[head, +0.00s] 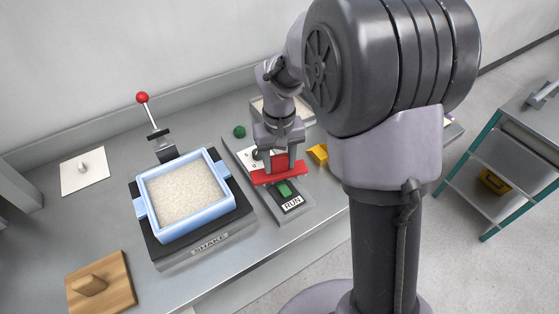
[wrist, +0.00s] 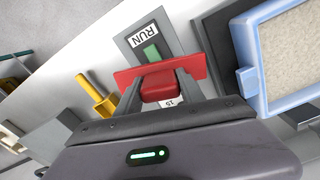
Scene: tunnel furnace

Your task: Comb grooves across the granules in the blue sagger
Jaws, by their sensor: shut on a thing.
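The blue sagger (head: 223,206) sits on the dark shaker plate marked SHAKE, filled with pale granules (head: 185,192) whose surface looks roughly level. Its corner and some granules show at the right of the wrist view (wrist: 262,84). My gripper (head: 280,165) is shut on a red comb-like tool (head: 262,178), right of the sagger and over the panel marked RUN. In the wrist view the red tool (wrist: 190,66) lies across my fingers, its block between them. Its lower edge is not clear, so I cannot see teeth. The tool is apart from the granules.
A green switch (head: 285,189) is on the RUN panel just by the tool. A red-knobbed lever (head: 143,98) rises behind the sagger. A wooden block with a handle (head: 112,277) lies front left, a white plate with a knob (head: 86,184) back left. A yellow scoop (head: 318,153) is right of my gripper.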

